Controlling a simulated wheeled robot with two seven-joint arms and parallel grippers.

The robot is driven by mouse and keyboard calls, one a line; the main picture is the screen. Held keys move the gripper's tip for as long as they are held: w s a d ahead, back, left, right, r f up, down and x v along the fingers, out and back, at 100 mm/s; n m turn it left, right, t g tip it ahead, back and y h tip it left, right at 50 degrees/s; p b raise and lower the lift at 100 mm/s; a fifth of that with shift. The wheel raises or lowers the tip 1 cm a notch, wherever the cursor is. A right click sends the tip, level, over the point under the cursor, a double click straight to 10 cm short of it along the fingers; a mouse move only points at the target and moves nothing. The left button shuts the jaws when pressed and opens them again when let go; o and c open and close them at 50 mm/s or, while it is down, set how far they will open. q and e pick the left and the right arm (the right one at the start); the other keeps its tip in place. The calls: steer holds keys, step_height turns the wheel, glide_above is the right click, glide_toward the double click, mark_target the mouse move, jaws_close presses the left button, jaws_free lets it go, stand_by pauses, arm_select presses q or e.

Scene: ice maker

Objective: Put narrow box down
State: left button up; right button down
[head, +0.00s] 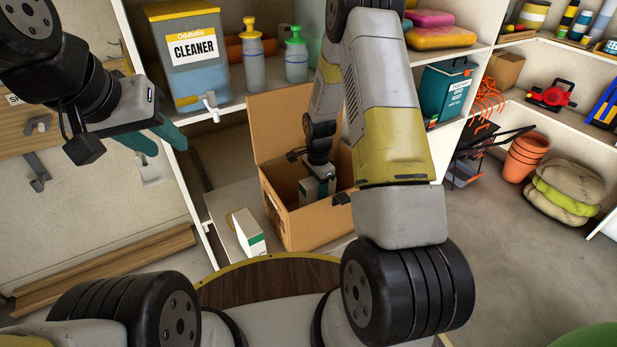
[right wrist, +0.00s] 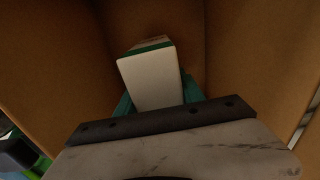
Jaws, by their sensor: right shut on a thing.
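A narrow white box with a green band (right wrist: 150,82) is between the teal fingers of my right gripper (right wrist: 152,98). In the right wrist view its pale face points toward the camera, with brown cardboard walls around it. In the head view, my right gripper (head: 318,188) reaches down inside the open cardboard box (head: 306,228), and the narrow box (head: 308,190) shows partly beside it. Whether the narrow box touches the cardboard floor is hidden. My left gripper (head: 160,140) is empty, with its teal fingers apart, at the upper left, away from the boxes.
A second white and green box (head: 249,232) stands on the low shelf left of the cardboard box. The cardboard box's flap (head: 280,122) stands up at the back.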

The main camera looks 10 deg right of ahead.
steer(key=shift+f, duration=1.35)
steer(key=shift+f, duration=0.1)
steer(key=c, duration=0.7)
jaws_free()
